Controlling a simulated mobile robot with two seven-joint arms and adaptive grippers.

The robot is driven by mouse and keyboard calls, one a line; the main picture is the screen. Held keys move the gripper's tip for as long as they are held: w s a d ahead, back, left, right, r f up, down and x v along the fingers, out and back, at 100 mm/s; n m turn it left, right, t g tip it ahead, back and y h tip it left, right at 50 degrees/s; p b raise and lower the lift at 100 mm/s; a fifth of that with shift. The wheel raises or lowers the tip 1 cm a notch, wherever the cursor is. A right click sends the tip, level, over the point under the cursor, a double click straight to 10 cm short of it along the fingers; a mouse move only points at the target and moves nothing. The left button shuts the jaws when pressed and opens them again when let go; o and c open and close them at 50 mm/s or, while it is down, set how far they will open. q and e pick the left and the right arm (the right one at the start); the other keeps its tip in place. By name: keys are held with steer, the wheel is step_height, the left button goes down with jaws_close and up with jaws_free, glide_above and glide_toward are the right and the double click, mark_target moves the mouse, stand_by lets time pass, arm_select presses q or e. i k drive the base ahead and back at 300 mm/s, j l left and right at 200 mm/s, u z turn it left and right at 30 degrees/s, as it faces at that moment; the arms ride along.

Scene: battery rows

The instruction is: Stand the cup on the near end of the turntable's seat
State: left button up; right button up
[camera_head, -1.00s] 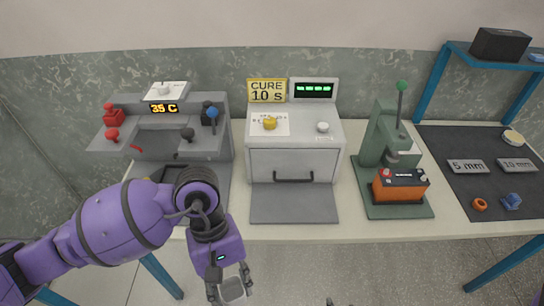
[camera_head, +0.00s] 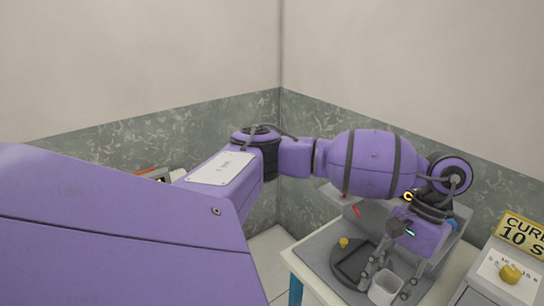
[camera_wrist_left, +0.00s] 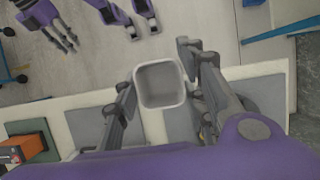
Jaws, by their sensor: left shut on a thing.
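My left gripper (camera_head: 384,273) is shut on a pale grey square-mouthed cup (camera_head: 385,290), held by its sides. In the left wrist view the cup (camera_wrist_left: 160,85) sits between the two fingers, its open mouth facing the camera and its inside empty.
A small yellow knob (camera_head: 343,242) stands by the dark part's far edge. The cure oven's yellow sign (camera_head: 520,235) and yellow dial (camera_head: 510,273) are at the right. An orange-and-black battery (camera_wrist_left: 30,147) shows at the wrist view's lower left.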

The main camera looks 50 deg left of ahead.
mark_target(351, 267)
steer(key=u, duration=0.35)
steer(key=j+u, duration=0.15)
steer(key=u, duration=0.6)
steer(key=i+j+u, duration=0.15)
steer(key=j+u, duration=0.25)
steer(key=i+j+u, duration=0.25)
steer(key=j+u, duration=0.15)
steer(key=i+j+u, duration=0.3)
steer(key=i+j, duration=0.65)
steer(key=j, duration=0.1)
